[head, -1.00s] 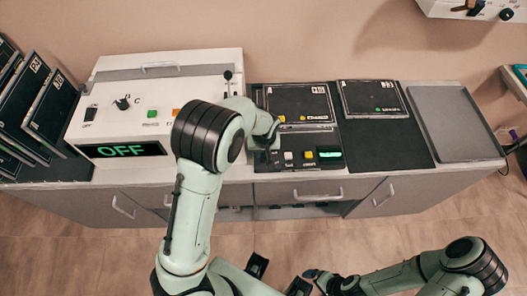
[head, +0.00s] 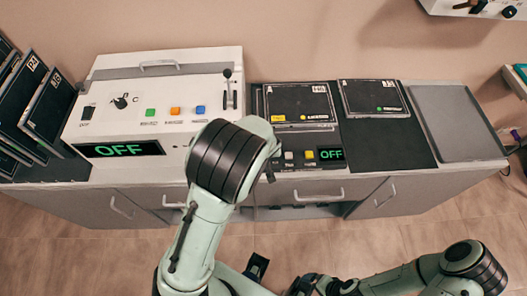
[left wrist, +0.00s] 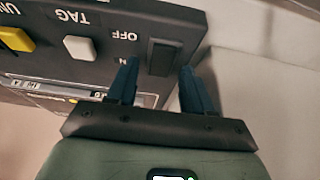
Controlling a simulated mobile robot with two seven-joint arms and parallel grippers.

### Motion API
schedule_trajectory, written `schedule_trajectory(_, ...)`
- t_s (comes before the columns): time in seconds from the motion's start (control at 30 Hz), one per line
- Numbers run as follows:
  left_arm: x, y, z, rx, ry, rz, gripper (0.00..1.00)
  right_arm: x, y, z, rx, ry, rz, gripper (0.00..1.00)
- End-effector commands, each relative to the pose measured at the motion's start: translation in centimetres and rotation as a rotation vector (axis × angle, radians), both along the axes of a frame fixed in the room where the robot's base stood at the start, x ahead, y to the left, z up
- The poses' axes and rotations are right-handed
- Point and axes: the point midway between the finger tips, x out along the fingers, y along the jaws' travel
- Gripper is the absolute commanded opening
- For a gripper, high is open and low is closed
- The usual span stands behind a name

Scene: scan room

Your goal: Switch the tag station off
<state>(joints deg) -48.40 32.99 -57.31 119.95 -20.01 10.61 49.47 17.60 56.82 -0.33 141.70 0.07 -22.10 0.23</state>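The tag station (head: 297,170) is a dark panel in the middle of the counter with a white button, a yellow button and a small display (head: 331,154) reading OFF in green. Its black rocker switch (left wrist: 163,57), marked OFF at one end, shows in the left wrist view; my left arm hides it in the head view. My left gripper (left wrist: 158,82) has its fingers apart, one on each side of the switch in that picture; I cannot tell if they touch the panel. My right gripper (head: 279,278) appears empty at the bottom edge, fingers apart, away from the counter.
A white machine (head: 200,75) with a lever, coloured buttons and a large OFF display stands left of the station. Dark plates lean in a rack (head: 48,115) at far left. Two dark plates lie behind and right of the buttons. A grey tray (head: 455,120) lies at right.

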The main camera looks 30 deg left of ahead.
Motion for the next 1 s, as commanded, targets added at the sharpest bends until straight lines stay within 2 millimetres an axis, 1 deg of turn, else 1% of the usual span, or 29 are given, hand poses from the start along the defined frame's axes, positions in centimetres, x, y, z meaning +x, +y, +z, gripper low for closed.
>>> schedule_trajectory(0.23,0.0,-0.1,0.2,0.0,0.0,-0.001,0.51,0.0,0.0,0.1,0.0,0.0,0.0,0.98)
schedule_trajectory(0.37,-0.2,-0.3,1.2,0.0,-0.002,-0.002,0.51,0.2,0.0,0.4,0.0,-0.002,-0.001,0.98)
schedule_trajectory(0.47,-0.7,-0.7,2.7,-0.003,-0.004,-0.004,0.51,0.4,0.0,0.9,0.0,-0.004,0.0,0.98)
schedule_trajectory(0.57,-1.3,-1.2,4.7,-0.002,-0.005,-0.005,0.51,0.8,0.0,1.7,0.0,-0.009,0.0,0.98)
schedule_trajectory(0.8,-2.9,-2.1,9.2,-0.001,-0.004,-0.005,0.51,2.1,0.0,4.0,0.001,-0.024,0.0,0.98)
schedule_trajectory(1.0,-3.9,-2.6,11.6,-0.001,-0.004,-0.004,0.51,3.2,0.0,5.4,0.0,-0.036,0.0,0.98)
